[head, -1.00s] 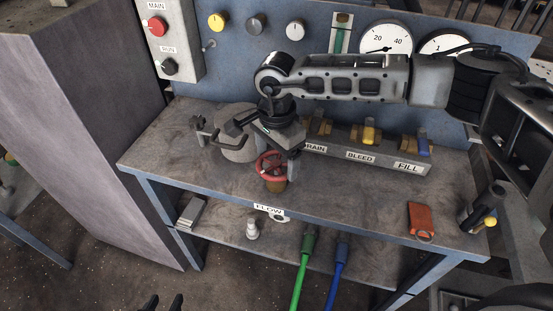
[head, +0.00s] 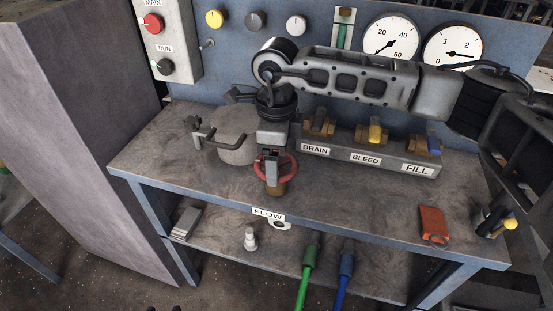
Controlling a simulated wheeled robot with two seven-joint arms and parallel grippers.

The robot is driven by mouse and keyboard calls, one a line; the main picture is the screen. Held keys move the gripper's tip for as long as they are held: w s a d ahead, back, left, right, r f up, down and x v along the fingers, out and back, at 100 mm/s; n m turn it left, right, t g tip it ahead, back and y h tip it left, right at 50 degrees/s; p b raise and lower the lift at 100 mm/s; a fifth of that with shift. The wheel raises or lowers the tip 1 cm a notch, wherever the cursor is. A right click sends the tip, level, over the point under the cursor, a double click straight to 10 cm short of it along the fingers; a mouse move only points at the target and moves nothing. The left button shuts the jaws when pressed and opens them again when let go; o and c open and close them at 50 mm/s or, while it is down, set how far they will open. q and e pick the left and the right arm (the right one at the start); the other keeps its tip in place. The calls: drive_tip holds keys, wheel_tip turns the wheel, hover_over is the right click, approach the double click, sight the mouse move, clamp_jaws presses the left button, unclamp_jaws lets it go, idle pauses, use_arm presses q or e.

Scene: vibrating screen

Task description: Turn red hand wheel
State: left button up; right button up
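The red hand wheel (head: 291,167) sits on a brass-coloured stem (head: 275,190) near the front edge of the bench, above the FLOW label (head: 268,214). My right gripper (head: 271,170) reaches in from the right and points down at the wheel. Its fingers cover part of the wheel's middle and left side. The fingers are seen nearly edge-on, so I cannot tell whether they grip the rim or how far apart they are. Only dark slivers of what seems to be my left gripper show at the bottom edge, away from the wheel.
A grey cylinder with a handle (head: 235,133) stands just left of the wheel. The DRAIN, BLEED and FILL valve block (head: 370,155) is behind on the right. An orange tag (head: 432,224) lies at the right front. The bench between wheel and tag is clear.

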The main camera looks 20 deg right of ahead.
drive_tip(key=shift+m, duration=0.4)
drive_tip(key=shift+r, duration=0.1)
use_arm(q)
drive_tip(key=shift+f+b, duration=0.1)
drive_tip(key=shift+b, duration=0.2)
use_arm(e)
drive_tip(key=shift+m, duration=0.4)
drive_tip(key=o, duration=1)
drive_tip(key=shift+r, duration=0.1)
use_arm(q)
drive_tip(key=shift+b, duration=0.35)
use_arm(e)
wheel_tip(320, 180, up, 16)
use_arm(q)
drive_tip(key=shift+f, duration=0.2)
